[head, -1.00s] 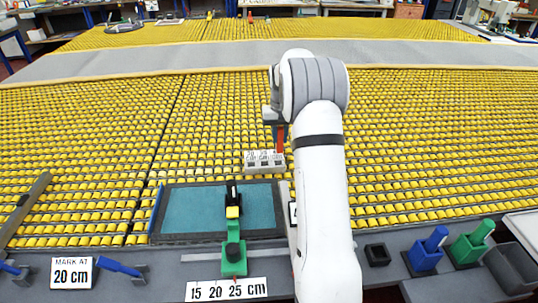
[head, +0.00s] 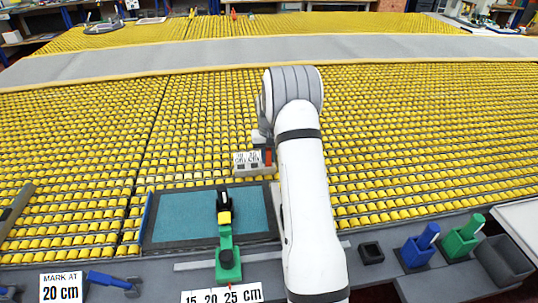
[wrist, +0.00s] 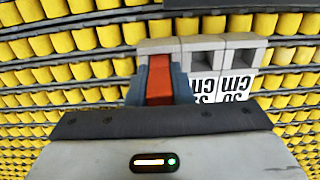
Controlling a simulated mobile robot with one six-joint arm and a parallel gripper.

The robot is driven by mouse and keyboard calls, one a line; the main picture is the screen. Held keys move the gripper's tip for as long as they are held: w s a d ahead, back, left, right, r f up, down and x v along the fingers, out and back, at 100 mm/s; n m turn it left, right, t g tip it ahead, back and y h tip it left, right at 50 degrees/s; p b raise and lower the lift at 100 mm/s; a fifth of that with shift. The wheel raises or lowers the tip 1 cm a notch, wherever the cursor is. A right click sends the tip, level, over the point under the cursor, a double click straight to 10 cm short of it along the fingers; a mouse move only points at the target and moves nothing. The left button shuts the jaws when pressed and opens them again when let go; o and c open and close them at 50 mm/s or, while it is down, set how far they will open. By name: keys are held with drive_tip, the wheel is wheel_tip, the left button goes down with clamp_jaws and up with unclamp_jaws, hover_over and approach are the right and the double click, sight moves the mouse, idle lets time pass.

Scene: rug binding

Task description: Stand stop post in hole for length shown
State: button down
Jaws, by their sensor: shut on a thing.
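My gripper (wrist: 160,85) is shut on a red-orange stop post (wrist: 159,80). In the head view the post (head: 268,157) shows at the right end of a small grey holed block (head: 241,171). In the wrist view the block (wrist: 203,43) shows two open square holes to the right of the post; the cell at the post is covered. I cannot tell how deep the post sits there. The block's labels are partly hidden and appear upside down in the wrist view. A sign (head: 62,288) reads "MARK AT 20 cm".
A teal panel (head: 180,218) in a dark frame lies in front, with a green, black-topped tool (head: 228,262) at its edge. A strip (head: 222,295) reads "15 20 25 cm". Blue (head: 418,250) and green (head: 460,240) holders stand right. Yellow rollers surround the block.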

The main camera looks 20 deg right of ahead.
drive_tip(key=shift+r, duration=0.1)
drive_tip(key=c, duration=1.3)
unclamp_jaws()
